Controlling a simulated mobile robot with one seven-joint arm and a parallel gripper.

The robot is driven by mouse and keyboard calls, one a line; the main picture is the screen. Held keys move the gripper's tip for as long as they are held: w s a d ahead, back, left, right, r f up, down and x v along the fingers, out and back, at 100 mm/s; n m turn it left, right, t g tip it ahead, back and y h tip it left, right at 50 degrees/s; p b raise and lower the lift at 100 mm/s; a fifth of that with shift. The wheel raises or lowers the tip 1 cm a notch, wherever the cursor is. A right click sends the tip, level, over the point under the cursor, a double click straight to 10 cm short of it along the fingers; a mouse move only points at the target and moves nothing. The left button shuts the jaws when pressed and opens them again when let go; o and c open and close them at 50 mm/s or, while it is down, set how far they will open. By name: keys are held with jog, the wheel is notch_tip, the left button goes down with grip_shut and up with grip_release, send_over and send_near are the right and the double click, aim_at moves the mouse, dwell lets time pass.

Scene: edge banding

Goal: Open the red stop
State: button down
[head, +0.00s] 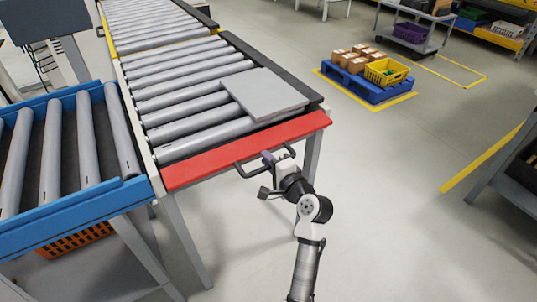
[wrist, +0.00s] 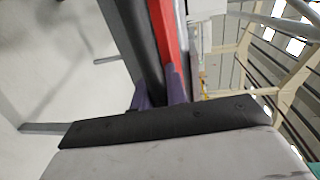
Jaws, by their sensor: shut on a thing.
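The red stop (head: 215,162) is a long flat red bar across the near end of the roller conveyor. A dark bracket-shaped handle (head: 243,173) sticks out from its front edge. My gripper (head: 268,158) is at this handle and shut on it. In the wrist view, the purple fingertips (wrist: 160,90) stand on either side of the dark handle bar (wrist: 142,40). The red stop (wrist: 167,35) shows just beside the handle there. The exact contact is partly hidden by the dark gripper body.
A grey board (head: 265,93) lies on the rollers (head: 190,115) just behind the stop. A blue-framed roller conveyor (head: 70,215) adjoins at the left. A blue pallet (head: 365,88) with boxes and a yellow crate stands farther back. The floor right of my arm is clear.

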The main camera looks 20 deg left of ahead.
jog(key=shift+w+a+r+p, duration=0.1)
jog(key=shift+r+p, duration=1.25)
jog(key=shift+r, duration=0.25)
jog(key=c, duration=1.4)
grip_release()
jog(key=shift+f, duration=0.1)
jog(key=shift+c, duration=0.2)
jog(key=b+v, duration=0.3)
jog(key=v, duration=1)
jog(key=shift+s+d, duration=0.2)
jog(key=shift+d, duration=0.15)
